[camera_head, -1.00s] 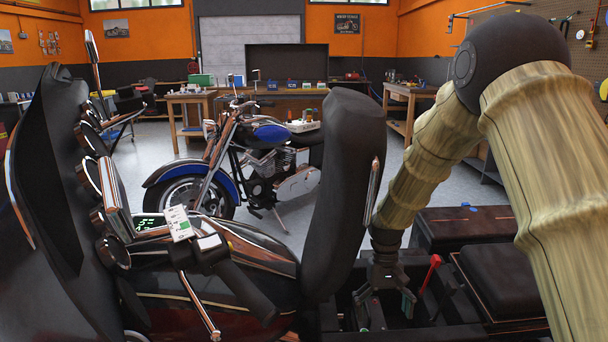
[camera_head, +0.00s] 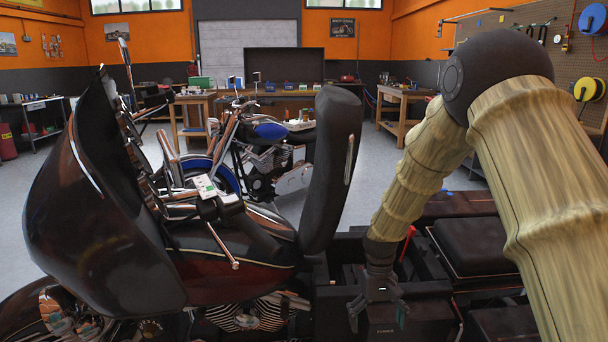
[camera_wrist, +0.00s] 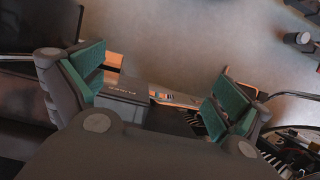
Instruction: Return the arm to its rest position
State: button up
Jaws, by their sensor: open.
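My arm comes in from the right in the head view and bends down at a dark elbow. My gripper (camera_head: 383,305) hangs at its lower end, fingers pointing down, over the dark compartment area behind the near motorcycle's seat. In the wrist view my gripper (camera_wrist: 160,92) shows two green-padded fingers spread wide apart. Nothing is held between them. A dark box with small lettering (camera_wrist: 125,88) lies beyond the fingers, and it also shows below the gripper in the head view (camera_head: 398,320). Whether the fingers touch it cannot be told.
The near dark motorcycle (camera_head: 105,215) fills the left, its tall seat back (camera_head: 333,150) close left of my arm. A red handle (camera_head: 408,243) stands just beside my forearm. A blue motorcycle (camera_head: 270,132) and workbenches (camera_head: 405,105) stand behind. Grey floor is open at centre-left.

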jog(key=s+d+f+t, duration=0.1)
jog(key=s+f, duration=0.7)
jog(key=f, duration=0.3)
jog(key=s+d+f, duration=0.1)
jog(key=s+f, duration=0.7)
jog(key=f, duration=0.3)
jog(key=s+f+t, duration=0.1)
jog(key=s+f, duration=0.5)
jog(key=s, duration=0.7)
jog(key=s+d+t, duration=0.1)
jog(key=s+d, duration=0.1)
jog(key=s, duration=0.7)
notch_tip(320, 180, up, 15)
jog(key=s+p, duration=0.1)
jog(key=p, duration=1.4)
jog(key=shift+r+m+p, duration=0.15)
jog(key=shift+m+p, duration=0.25)
